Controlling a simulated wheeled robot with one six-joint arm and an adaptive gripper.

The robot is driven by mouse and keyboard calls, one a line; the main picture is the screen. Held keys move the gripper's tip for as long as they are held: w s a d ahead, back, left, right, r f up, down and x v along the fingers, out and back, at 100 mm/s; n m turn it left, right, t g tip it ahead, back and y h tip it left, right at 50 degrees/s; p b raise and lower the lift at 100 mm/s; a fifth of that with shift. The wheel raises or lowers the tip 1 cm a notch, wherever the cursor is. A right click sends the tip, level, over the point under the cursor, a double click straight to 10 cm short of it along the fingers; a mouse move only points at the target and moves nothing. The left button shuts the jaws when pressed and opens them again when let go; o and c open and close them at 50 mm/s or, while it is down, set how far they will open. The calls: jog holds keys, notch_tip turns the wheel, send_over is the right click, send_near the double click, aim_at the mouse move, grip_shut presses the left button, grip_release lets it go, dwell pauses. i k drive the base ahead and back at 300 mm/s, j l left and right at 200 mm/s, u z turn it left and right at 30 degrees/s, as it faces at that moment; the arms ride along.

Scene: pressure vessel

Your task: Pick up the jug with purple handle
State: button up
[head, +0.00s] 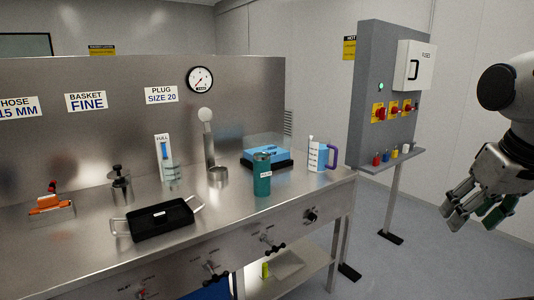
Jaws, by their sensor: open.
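The jug (318,157) is a small pale blue and white vessel with a purple handle (334,157) on its right side. It stands upright near the right end of the steel bench (231,208). My gripper (468,219) hangs at the right edge of the head view, pointing down and to the left, over open floor. It is open, with nothing visible between its fingers. It is well apart from the jug, to the right of it and lower in the picture.
A teal cylinder (262,178) and a blue-topped black box (266,156) stand left of the jug. A grey panel post (374,80) with a shelf (392,160) of small coloured items rises between the jug and my arm. A black tray (157,219) lies further left. The floor at right is clear.

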aim_at(319, 147)
jog(key=i+l+z, duration=0.25)
jog(key=i, duration=0.4)
jog(key=i+j+z, duration=0.1)
jog(key=i+z, duration=0.2)
jog(key=i, duration=0.35)
